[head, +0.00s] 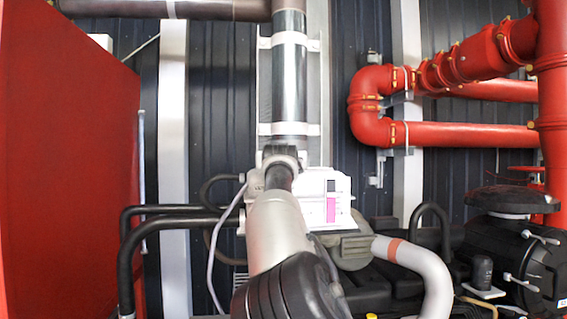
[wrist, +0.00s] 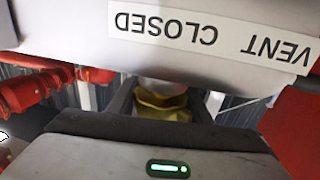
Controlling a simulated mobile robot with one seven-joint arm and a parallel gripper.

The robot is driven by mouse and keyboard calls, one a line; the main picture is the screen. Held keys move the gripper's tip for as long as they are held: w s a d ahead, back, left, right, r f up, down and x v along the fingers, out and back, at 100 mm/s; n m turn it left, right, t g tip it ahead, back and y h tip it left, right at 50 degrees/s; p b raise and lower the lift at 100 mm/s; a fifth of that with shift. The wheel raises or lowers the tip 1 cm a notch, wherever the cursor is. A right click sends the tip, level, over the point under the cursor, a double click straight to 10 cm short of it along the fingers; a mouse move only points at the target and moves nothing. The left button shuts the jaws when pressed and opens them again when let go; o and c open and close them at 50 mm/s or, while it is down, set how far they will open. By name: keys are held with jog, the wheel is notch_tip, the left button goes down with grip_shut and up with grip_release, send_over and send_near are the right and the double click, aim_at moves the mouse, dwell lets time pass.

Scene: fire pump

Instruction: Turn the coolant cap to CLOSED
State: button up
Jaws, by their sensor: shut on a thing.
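The coolant cap (wrist: 160,108) is yellow and shows between the two dark fingers of my gripper (wrist: 161,98) in the wrist view. The fingers are shut on it, one on each side, and they hide its flanks. A pale body with a label (wrist: 205,32) reading VENT and CLOSED, upside down in this view, fills the top of the wrist view. In the head view my arm hides the cap, and my gripper (head: 279,156) is seen at the top of the pale tank (head: 318,184). The cap's exact turn position cannot be told.
A red cabinet (head: 70,150) stands at the left and red pipes (head: 450,134) run at the right. Black hoses (head: 165,222) lie left of the tank. A vertical pipe (head: 290,75) rises behind my gripper. Dark engine parts (head: 395,285) fill the lower right.

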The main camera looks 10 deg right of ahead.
jog(key=shift+a+r+n+y+b, duration=0.1)
jog(key=shift+n+y+b, duration=0.15)
jog(key=shift+n+y, duration=0.5)
jog(key=shift+a+f+n+y+b, duration=0.15)
jog(key=shift+n+y+b, duration=0.2)
jog(key=shift+y, duration=0.7)
jog(key=shift+a+r+n+y+b, duration=0.1)
jog(key=shift+r+n+y+b, duration=0.1)
jog(key=shift+n+y, duration=0.55)
jog(key=shift+s+a+n+g+y+p, duration=0.1)
jog(key=shift+a+n+g+y+p, duration=0.15)
jog(key=shift+n+y, duration=0.6)
jog(key=shift+a+n+g+y+p, duration=0.15)
jog(key=shift+a+n+y+p, duration=0.15)
jog(key=shift+y, duration=1)
jog(key=shift+a, duration=0.1)
jog(key=shift+a+n+y, duration=0.1)
jog(key=shift+n+y, duration=0.2)
jog(key=shift+y, duration=0.1)
jog(key=o, duration=1.1)
jog(key=shift+c, duration=0.2)
jog(key=shift+s+f, duration=0.1)
jog(key=shift+f, duration=0.1)
